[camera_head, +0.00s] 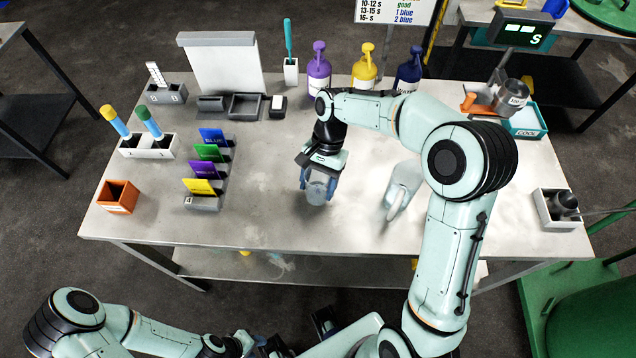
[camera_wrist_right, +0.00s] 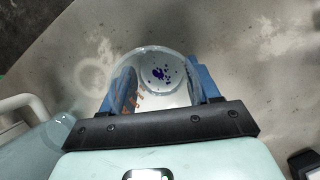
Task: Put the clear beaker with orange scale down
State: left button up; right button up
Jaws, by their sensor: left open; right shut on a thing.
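The clear beaker (camera_head: 317,192) is upright over the middle of the table (camera_head: 270,215), near its front half. In the right wrist view the beaker (camera_wrist_right: 153,56) shows orange scale marks on its wall and dark blue specks at its bottom. My right gripper (camera_head: 317,180) is shut on the beaker, with a blue finger on each side, as the right wrist view (camera_wrist_right: 162,85) also shows. I cannot tell whether the beaker's base touches the table. My left gripper (camera_head: 262,346) is low at the bottom edge, in front of the table, open and partly hidden.
A clear jug with a handle (camera_head: 402,185) stands right of the beaker. A rack of coloured cards (camera_head: 203,203) and an orange box (camera_head: 118,197) are at left. Purple (camera_head: 318,75), yellow (camera_head: 364,72) and dark blue (camera_head: 408,70) bottles stand behind.

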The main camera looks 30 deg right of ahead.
jog(key=shift+f, duration=0.15)
jog(key=o, duration=1.2)
jog(key=shift+c, duration=0.2)
pick_arm(q)
jog(key=r+p, duration=0.1)
jog(key=w+r+p, duration=0.1)
jog(key=shift+w+r, duration=0.2)
jog(key=shift+r, duration=0.15)
pick_arm(e)
jog(key=v, duration=1.2)
pick_arm(q)
jog(key=shift+s, duration=0.1)
pick_arm(e)
jog(key=shift+s+a, duration=0.1)
